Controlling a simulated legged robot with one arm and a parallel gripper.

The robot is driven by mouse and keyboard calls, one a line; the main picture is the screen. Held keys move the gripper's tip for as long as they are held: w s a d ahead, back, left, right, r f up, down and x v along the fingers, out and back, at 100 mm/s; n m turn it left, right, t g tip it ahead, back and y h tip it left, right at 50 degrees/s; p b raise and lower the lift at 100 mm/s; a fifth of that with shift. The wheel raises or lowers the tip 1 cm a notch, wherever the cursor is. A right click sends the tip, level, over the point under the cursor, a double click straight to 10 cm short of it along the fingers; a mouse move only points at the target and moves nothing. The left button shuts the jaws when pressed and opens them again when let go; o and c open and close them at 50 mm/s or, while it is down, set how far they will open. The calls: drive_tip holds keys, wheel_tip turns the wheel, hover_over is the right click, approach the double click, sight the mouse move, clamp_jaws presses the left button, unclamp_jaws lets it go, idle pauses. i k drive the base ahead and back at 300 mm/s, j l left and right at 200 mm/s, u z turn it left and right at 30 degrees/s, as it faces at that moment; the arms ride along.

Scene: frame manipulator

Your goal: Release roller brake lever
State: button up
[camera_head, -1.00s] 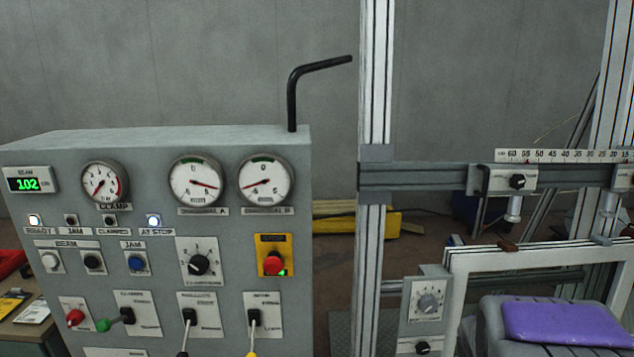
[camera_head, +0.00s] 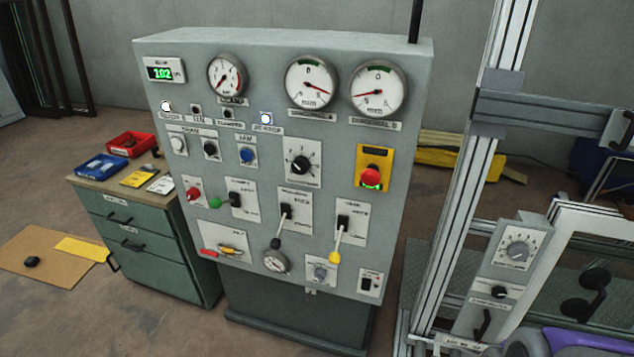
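Several levers stand on the grey control panel (camera_head: 225,160): one with a green knob (camera_head: 215,203) pointing left, one with a black knob (camera_head: 275,243) pointing down, and one with a yellow knob (camera_head: 334,257) pointing down. A red knob (camera_head: 193,193) sits left of the green one. A small black handle (camera_head: 483,324) is on the frame post's box at the lower right. The lever labels are too small to read, so I cannot tell which is the roller brake lever. My gripper is not in view.
A green drawer cabinet (camera_head: 150,235) with a red tray (camera_head: 131,144) and a blue tray (camera_head: 101,166) stands left of the panel. An aluminium frame (camera_head: 450,210) with a crossbar (camera_head: 550,120) stands at right.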

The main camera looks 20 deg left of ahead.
sight(275, 244)
drive_tip(key=u, duration=1.25)
drive_tip(key=j+z, duration=0.15)
drive_tip(key=z, duration=0.3)
drive_tip(key=i+j+z, duration=0.1)
drive_tip(key=z, duration=0.35)
drive_tip(key=j+z, duration=0.25)
drive_tip(key=z, duration=0.25)
drive_tip(key=j+z, duration=0.15)
drive_tip(key=j, duration=0.25)
drive_tip(key=k+j+z, duration=0.2)
drive_tip(key=j, duration=0.25)
drive_tip(key=k+j+z, duration=0.15)
drive_tip(key=j, duration=0.25)
drive_tip(key=k+j+z, duration=0.15)
drive_tip(key=j, duration=0.25)
drive_tip(key=k+j+z, duration=0.2)
drive_tip(key=j, duration=0.15)
drive_tip(key=k+j+z, duration=0.15)
drive_tip(key=j, duration=0.2)
drive_tip(key=k+j, duration=0.2)
drive_tip(key=j, duration=0.15)
drive_tip(key=k+j, duration=0.15)
drive_tip(key=j, duration=0.2)
drive_tip(key=k+j, duration=0.2)
drive_tip(key=j, duration=0.15)
drive_tip(key=k+j, duration=0.2)
drive_tip(key=j, duration=0.15)
drive_tip(key=k+j, duration=0.15)
drive_tip(key=j, duration=0.2)
drive_tip(key=i, duration=0.5)
